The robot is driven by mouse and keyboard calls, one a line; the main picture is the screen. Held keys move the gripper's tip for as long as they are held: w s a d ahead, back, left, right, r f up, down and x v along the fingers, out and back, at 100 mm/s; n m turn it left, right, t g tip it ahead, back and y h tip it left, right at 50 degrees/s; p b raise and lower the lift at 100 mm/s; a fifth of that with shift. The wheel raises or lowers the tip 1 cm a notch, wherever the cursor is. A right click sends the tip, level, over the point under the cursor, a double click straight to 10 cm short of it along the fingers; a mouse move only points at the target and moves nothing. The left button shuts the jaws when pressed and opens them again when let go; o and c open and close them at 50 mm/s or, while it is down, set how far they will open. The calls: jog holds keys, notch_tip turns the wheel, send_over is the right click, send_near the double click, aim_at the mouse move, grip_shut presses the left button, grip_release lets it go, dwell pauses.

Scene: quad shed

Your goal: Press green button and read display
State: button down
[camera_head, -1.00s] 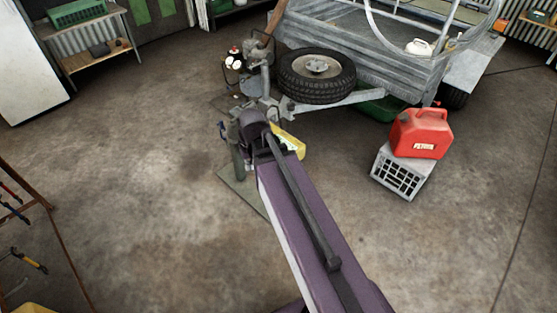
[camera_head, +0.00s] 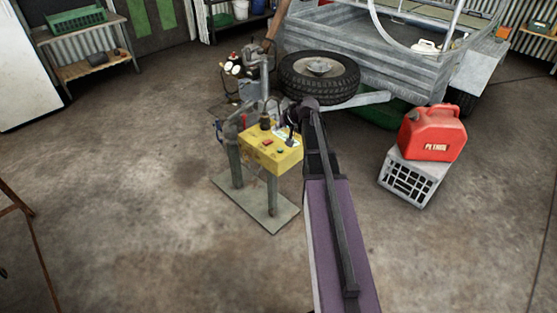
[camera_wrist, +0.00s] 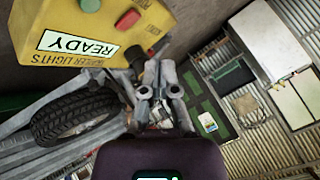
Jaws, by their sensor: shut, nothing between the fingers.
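A yellow control box (camera_head: 268,158) stands on a post stand in the head view. In the wrist view the yellow box (camera_wrist: 135,45) fills the upper left, upside down. Its green button (camera_wrist: 90,5) is cut by the top edge, and a red button (camera_wrist: 127,18) sits beside it. The white display (camera_wrist: 77,42) reads "READY" in black letters; "LIGHTS" is printed near it. My gripper (camera_wrist: 160,68) is shut and empty, beside the box's right edge in the wrist view and apart from the green button. In the head view my arm largely hides it.
A trailer (camera_head: 400,70) with a spare wheel (camera_head: 318,76) stands behind the box. A red petrol can (camera_head: 432,132) sits on a grey crate (camera_head: 410,180) to the right.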

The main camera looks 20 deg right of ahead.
aim_at(281, 150)
jog(key=d, duration=0.1)
jog(key=w+d+f, duration=0.1)
jog(key=shift+w+d+t+b, duration=0.15)
jog(key=shift+d+t+b, duration=0.15)
jog(key=shift+b, duration=0.1)
jog(key=shift+f, duration=0.1)
notch_tip(281, 150, down, 8)
jog(key=b, duration=0.8)
jog(key=shift+f+b, duration=0.2)
jog(key=shift+b, duration=0.15)
jog(key=shift+f, duration=0.2)
dwell(1.2)
jog(key=shift+w+f+b, duration=0.15)
jog(key=shift+f+b, duration=0.15)
jog(key=shift+b, duration=0.2)
